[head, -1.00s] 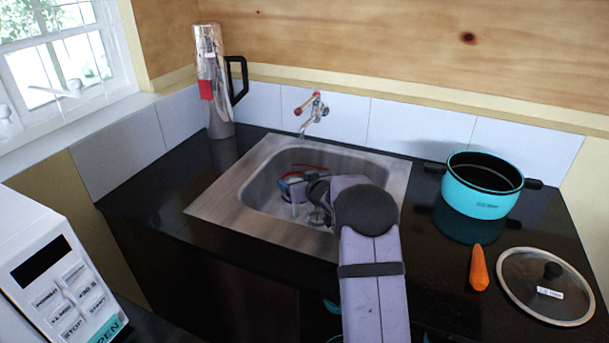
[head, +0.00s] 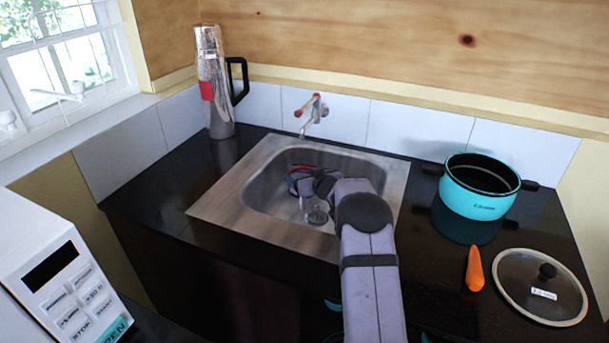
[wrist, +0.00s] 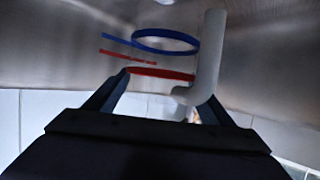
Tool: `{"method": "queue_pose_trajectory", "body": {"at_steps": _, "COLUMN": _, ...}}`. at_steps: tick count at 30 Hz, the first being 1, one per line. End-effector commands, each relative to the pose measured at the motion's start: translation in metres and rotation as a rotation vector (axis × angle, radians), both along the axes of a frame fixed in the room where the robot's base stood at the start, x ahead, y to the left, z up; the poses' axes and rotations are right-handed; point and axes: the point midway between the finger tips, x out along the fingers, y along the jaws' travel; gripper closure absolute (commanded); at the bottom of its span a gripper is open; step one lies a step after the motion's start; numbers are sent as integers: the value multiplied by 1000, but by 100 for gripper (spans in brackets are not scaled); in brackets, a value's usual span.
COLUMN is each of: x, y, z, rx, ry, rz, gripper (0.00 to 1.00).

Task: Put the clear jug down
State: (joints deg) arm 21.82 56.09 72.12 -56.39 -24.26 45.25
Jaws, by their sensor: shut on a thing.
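The clear jug (head: 294,182) is inside the steel sink, toward its back left. Its see-through body is hard to make out; blue and red bands show. In the wrist view its blue ring (wrist: 165,40), a red ring and a pale handle (wrist: 208,55) show. My gripper (head: 323,184) reaches down into the sink from the right. In the wrist view my gripper (wrist: 165,90) has its fingers on either side of the red ring and the lower handle, shut on the jug. Whether the jug's base touches the sink floor is hidden.
The sink (head: 240,195) has a round, glassy-looking drain or fitting (head: 317,212) on its floor. A tap (head: 312,112) juts from the wall behind. A tall flask (head: 214,85) stands back left. A turquoise pot (head: 478,195), carrot (head: 474,268) and lid (head: 525,290) occupy the right counter.

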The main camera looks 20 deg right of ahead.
Motion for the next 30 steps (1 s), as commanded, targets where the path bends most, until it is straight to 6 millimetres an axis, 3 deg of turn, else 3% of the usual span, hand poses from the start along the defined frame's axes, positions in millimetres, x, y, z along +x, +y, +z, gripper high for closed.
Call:
{"method": "queue_pose_trajectory", "body": {"at_steps": 12, "x": 1, "y": 1, "z": -3, "rx": -1, "ry": -4, "rz": 2, "gripper": 67}}
{"method": "queue_pose_trajectory", "body": {"at_steps": 13, "x": 0, "y": 1, "z": -3, "rx": -2, "ry": -3, "rz": 2, "gripper": 19}}
{"method": "queue_pose_trajectory", "body": {"at_steps": 15, "x": 0, "y": 1, "z": -2, "rx": -2, "ry": -3, "rz": 2, "gripper": 5}}
{"method": "queue_pose_trajectory", "body": {"at_steps": 30, "x": -4, "y": 0, "z": 3, "rx": -2, "ry": -2, "rz": 1, "gripper": 5}}
